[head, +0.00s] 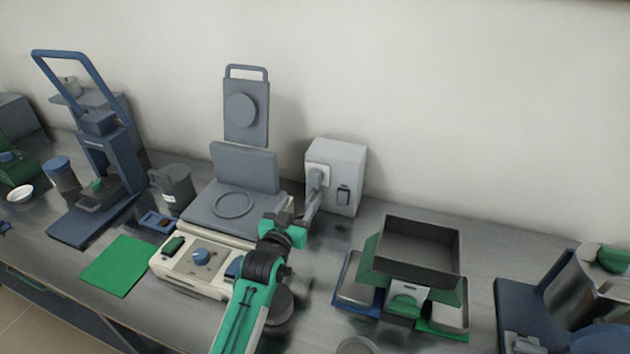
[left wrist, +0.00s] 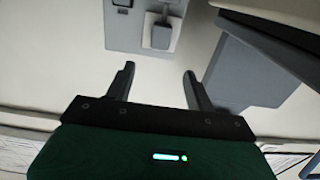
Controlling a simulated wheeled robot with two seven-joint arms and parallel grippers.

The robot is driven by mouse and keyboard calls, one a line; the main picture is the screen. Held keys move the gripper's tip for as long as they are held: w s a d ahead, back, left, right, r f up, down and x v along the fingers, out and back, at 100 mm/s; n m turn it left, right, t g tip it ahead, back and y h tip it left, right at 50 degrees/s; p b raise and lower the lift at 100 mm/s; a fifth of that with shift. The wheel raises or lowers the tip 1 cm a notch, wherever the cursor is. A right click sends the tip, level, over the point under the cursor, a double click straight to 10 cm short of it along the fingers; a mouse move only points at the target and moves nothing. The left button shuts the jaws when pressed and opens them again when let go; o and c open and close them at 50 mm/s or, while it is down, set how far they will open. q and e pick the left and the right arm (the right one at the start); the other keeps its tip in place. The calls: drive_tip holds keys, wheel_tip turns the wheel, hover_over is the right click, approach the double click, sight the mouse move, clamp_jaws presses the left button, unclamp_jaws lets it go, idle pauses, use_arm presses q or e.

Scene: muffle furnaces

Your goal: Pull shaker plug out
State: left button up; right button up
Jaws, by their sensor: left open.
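The grey plug (head: 317,179) sits in the pale socket plate on the front of the grey power box (head: 348,158). The plug also shows in the left wrist view (left wrist: 160,36), at top centre, in its plate. My left gripper (head: 308,212) is just in front of and below the plug. In the left wrist view its two dark fingers (left wrist: 159,78) are apart with nothing between them, and the plug lies beyond the tips, not touched. The shaker (head: 205,262), with a cream base and blue knob, stands left of my arm, which hides part of it. My right gripper is not in view.
The power box has a dark switch (head: 344,195) beside the socket. A grey plate with a raised lid (head: 245,168) stands left of the gripper. A grey hopper device (head: 420,250) stands to the right. A green mat (head: 117,266) lies at the left. The wall is behind.

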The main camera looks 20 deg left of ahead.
sight(313, 180)
use_arm(q)
drive_tip(key=w+p, duration=0.1)
drive_tip(key=w, duration=0.9)
drive_tip(key=shift+w+d, duration=0.15)
drive_tip(key=shift+w, duration=0.05)
drive_tip(key=shift+w+f, duration=0.1)
drive_tip(key=shift+w, duration=0.75)
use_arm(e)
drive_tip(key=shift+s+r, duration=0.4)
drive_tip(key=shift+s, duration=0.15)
